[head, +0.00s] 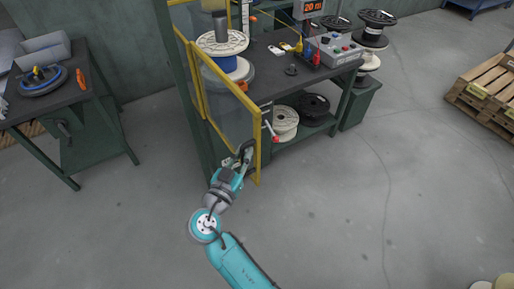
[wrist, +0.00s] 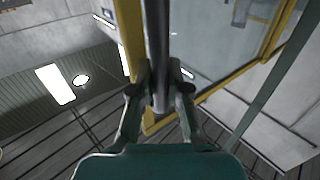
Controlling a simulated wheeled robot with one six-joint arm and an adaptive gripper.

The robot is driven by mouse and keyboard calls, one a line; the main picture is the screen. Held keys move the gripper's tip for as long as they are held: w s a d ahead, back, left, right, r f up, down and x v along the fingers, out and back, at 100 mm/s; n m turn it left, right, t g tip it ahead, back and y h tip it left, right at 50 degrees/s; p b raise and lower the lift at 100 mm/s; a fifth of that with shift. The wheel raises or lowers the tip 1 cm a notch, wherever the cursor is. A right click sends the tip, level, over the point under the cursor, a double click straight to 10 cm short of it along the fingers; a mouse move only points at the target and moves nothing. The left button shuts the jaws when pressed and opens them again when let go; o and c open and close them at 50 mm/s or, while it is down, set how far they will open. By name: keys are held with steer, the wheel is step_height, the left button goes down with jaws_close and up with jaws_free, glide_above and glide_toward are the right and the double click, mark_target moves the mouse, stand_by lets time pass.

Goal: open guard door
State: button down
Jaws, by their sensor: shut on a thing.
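The guard door (head: 226,108) is a clear panel in a yellow frame at the left front of the bench. It stands out at an angle from the bench front, with the spool side uncovered to its right. My gripper (head: 245,153) is at the door's free edge, low on the panel. In the wrist view my gripper (wrist: 160,88) is shut around the dark upright bar of the door handle (wrist: 158,35). The yellow door frame (wrist: 129,30) runs close beside the bar. The part of the handle between the fingers is partly hidden.
A dark side table (head: 55,103) is at left, a pallet (head: 488,88) at far right. The floor in front is clear.

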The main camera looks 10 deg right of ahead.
steer(key=shift+s+a+f+m+g+h, duration=0.15)
steer(key=shift+a+h, duration=0.1)
steer(key=shift+a, duration=0.15)
steer(key=shift+s+a+r+m+g+h, duration=0.1)
steer(key=shift+s+a+h, duration=0.1)
steer(key=shift+a, duration=0.25)
steer(key=shift+s+a+f+m+g+h, duration=0.15)
steer(key=shift+a+h, duration=0.1)
steer(key=shift+a, duration=0.15)
steer(key=c, duration=1.1)
jaws_free()
steer(key=shift+r, duration=0.15)
steer(key=shift+c, duration=0.2)
steer(key=v, duration=1.2)
